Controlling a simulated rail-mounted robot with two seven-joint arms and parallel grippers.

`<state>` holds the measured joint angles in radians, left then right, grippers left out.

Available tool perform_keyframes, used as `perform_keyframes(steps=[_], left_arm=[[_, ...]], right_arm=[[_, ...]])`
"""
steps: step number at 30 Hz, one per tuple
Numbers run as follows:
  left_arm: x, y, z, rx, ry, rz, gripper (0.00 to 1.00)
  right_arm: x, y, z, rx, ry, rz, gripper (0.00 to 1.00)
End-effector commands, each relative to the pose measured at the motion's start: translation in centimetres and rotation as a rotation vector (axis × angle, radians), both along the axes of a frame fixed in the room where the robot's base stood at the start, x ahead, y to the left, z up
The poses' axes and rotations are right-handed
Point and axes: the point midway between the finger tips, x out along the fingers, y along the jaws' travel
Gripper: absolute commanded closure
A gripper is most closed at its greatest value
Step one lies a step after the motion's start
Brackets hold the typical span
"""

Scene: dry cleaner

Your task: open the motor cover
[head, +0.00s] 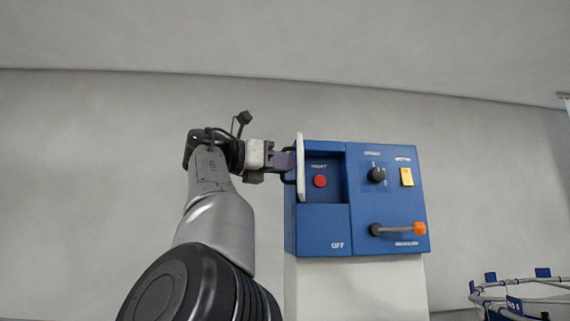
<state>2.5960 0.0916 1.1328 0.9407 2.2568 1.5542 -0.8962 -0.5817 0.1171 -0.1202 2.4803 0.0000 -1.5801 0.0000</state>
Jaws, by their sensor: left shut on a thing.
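The motor cover (301,168) is a thin white panel, seen almost edge-on at the left side of the blue control box (322,228). It stands out from the box face, and the recess with a red button (320,181) beside it is uncovered. My left gripper (288,162) comes in from the left and is shut at the cover's dark handle, on the cover's left side. The fingers hide part of the handle. My right gripper is not in view.
The box also carries a black knob (376,175), a yellow switch (407,177) and a lever with an orange end (420,229). It sits on a white pedestal (355,287). A rail with blue tags (520,298) is at the lower right. The wall behind is bare.

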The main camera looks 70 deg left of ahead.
Motion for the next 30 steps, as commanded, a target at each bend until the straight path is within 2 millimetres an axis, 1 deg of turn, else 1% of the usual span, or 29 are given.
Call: perform_keyframes(steps=[2,14,15,22,23,30], left_arm=[[0.06,0.29,-0.1,-0.008,0.0,-0.006,1.0],[0.13,0.35,-0.19,-0.008,0.001,-0.011,1.0],[0.14,0.36,-0.19,-0.008,0.001,-0.011,0.89],[0.08,0.23,-0.13,-0.004,0.001,-0.013,0.67],[0.07,0.22,-0.12,-0.004,0.001,-0.013,0.65],[-0.07,0.17,-0.09,-0.002,0.001,-0.013,0.65]], right_arm=[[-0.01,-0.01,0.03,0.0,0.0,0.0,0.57],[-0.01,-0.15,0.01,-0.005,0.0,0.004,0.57],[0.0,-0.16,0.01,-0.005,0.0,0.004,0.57],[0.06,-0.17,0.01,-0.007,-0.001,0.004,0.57],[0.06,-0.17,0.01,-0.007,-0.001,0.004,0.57],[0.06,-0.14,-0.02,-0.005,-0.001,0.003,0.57]])
